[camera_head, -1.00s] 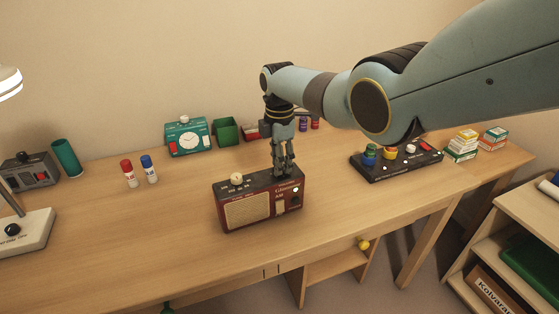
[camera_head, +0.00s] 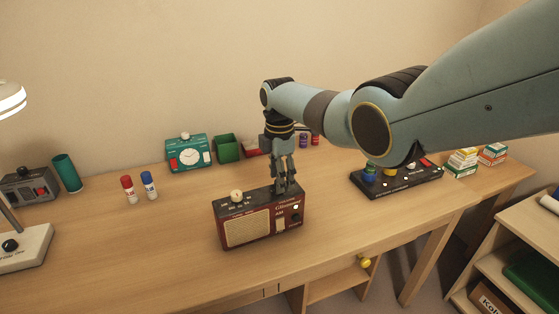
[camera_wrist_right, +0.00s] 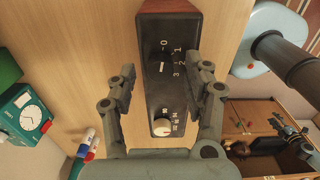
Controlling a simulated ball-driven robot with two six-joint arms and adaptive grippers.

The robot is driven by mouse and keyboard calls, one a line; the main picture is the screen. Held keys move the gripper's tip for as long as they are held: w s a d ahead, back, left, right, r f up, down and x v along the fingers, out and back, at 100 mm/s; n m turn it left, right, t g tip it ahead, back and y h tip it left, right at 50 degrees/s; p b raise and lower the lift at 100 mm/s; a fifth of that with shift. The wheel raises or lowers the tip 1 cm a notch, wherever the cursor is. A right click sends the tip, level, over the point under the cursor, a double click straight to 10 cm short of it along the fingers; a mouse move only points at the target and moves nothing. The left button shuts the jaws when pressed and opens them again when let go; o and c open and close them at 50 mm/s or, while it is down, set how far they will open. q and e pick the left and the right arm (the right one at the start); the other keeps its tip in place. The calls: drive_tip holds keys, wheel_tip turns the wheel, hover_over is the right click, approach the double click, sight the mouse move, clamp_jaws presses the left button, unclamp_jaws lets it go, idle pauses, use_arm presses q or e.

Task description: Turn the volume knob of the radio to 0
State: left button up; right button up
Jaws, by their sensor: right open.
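The radio (camera_head: 250,224) is dark red with a pale grille and stands upright on the desk. On its black top, the right wrist view shows a dark knob (camera_wrist_right: 165,66) beside the numbers 0, 1, 2 and 3. A short white line shows near it; I cannot tell exactly where the knob points. A cream knob (camera_wrist_right: 162,127) sits at the other end of the top; it also shows in the head view (camera_head: 236,196). My right gripper (camera_head: 284,188) points down over the radio's right end. It is open (camera_wrist_right: 159,71), its fingers on either side of the dark knob. Contact is unclear.
A teal clock (camera_head: 187,153), a green box (camera_head: 226,149), and a red and a blue marker (camera_head: 149,185) stand behind the radio to the left. A black control panel (camera_head: 400,186) lies to the right under my arm.

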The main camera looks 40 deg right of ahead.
wheel_tip(320, 180, up, 11)
drive_tip(key=shift+r, duration=0.2)
idle(0.5)
